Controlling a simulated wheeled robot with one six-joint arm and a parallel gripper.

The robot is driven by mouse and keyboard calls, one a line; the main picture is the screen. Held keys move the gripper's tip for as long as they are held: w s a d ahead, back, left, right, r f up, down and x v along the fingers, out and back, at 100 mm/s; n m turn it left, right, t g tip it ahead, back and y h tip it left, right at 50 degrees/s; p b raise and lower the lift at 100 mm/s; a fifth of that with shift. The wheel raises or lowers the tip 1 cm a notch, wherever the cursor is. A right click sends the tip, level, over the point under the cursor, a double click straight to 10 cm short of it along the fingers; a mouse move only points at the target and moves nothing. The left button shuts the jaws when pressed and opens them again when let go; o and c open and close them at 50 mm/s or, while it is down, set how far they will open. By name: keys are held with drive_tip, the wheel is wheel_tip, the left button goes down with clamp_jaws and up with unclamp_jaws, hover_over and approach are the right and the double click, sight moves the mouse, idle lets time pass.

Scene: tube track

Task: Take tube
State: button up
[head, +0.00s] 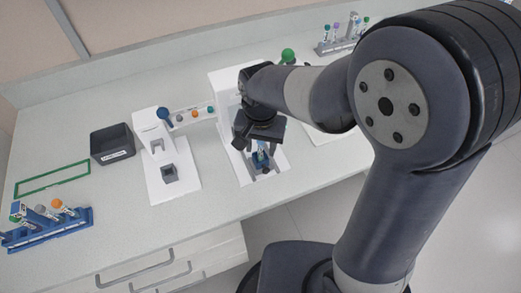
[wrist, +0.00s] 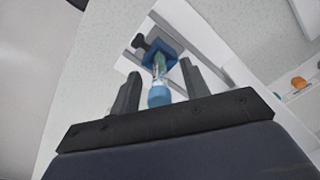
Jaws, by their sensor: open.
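A tube with a blue cap (wrist: 159,96) stands in a small blue holder (wrist: 161,50) on a white device (head: 228,88). In the wrist view it lies between the two dark fingers of my gripper (wrist: 160,76), with gaps on both sides. The fingers are open and do not appear to touch the tube. In the head view my gripper (head: 259,146) is just above the tube and holder, and partly hides them.
A white stand with a square well (head: 170,180), a black bin (head: 112,145) and a blue rack with several tubes (head: 50,230) are to the left. A green outlined area (head: 52,180) is clear. A grey rack (head: 340,45) stands at the back right.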

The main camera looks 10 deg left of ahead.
drive_tip(key=shift+f, duration=0.1)
drive_tip(key=shift+c, duration=0.2)
drive_tip(key=c, duration=0.8)
drive_tip(key=shift+c, duration=0.2)
